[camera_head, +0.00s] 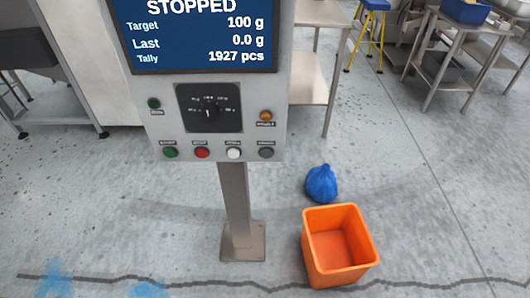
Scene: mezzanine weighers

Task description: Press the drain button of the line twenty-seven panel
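A grey control panel (140,128) stands on a post in front of me. Its screen (200,35) reads STOPPED, target 100 g, last 0.0 g, tally 1927 pcs. Along its lower edge sit a green button (170,152), a red button (202,153), a white button (234,153) and a dark grey button (266,152). Above them are a black rotary selector (210,112), a small green button or lamp (154,103) and an orange one (266,116). The labels are too small to read, and no line number shows. Neither gripper is in view.
The post (236,200) ends in a square floor plate (243,243). An empty orange bin (314,250) and a blue bag (321,184) stand right of it. Steel tables (450,43) and a blue-topped yellow stool (376,5) are behind. Floor left of the post is clear.

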